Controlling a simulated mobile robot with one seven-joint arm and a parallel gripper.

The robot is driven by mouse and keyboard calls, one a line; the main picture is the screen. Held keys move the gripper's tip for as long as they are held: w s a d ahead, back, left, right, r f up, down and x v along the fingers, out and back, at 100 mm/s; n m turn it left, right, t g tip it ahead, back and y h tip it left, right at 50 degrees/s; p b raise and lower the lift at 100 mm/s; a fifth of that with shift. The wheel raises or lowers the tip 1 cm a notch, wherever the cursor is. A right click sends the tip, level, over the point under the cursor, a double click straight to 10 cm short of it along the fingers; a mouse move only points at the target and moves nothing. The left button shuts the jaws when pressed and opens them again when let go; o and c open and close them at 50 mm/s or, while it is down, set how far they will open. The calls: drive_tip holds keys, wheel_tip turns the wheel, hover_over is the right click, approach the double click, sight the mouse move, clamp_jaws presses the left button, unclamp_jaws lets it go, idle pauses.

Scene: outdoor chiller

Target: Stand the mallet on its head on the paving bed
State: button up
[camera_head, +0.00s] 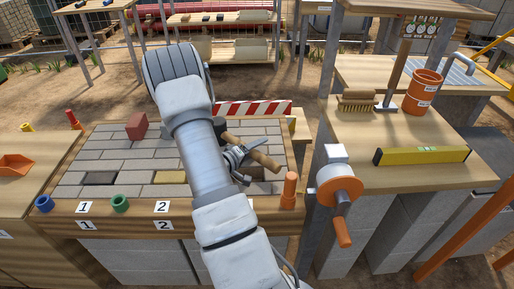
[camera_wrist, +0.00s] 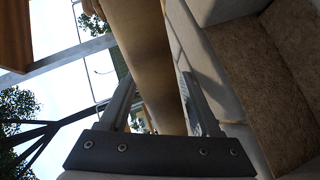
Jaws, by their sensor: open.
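The mallet (camera_head: 265,159) shows in the head view as a tan wooden handle slanting down to the right, over the right part of the paving bed. A dark part at its upper left end looks like the head, partly hidden by my arm. My gripper (camera_head: 240,154) is open at the handle. In the wrist view, a tan wooden shape, likely the handle (camera_wrist: 145,45), runs between the open fingers of my gripper (camera_wrist: 163,80); I cannot tell whether they touch it. The paving bed (camera_head: 75,163) is a wood-framed bed of grey pavers.
A red brick (camera_head: 136,126) stands on the bed's back left. An orange reel (camera_head: 339,190) is at right. The right bench holds a yellow level (camera_head: 425,155), brush (camera_head: 356,101) and bucket (camera_head: 423,92).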

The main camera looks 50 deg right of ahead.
drive_tip(key=shift+a+f, duration=0.35)
drive_tip(key=p+v, duration=0.1)
drive_tip(key=v, duration=0.4)
drive_tip(key=p+v, duration=0.2)
drive_tip(key=v, duration=0.4)
drive_tip(key=p+v, duration=0.1)
drive_tip(key=v, duration=0.5)
drive_tip(key=shift+d+r, duration=0.15)
drive_tip(key=shift+r, duration=0.25)
drive_tip(key=shift+w, duration=0.15)
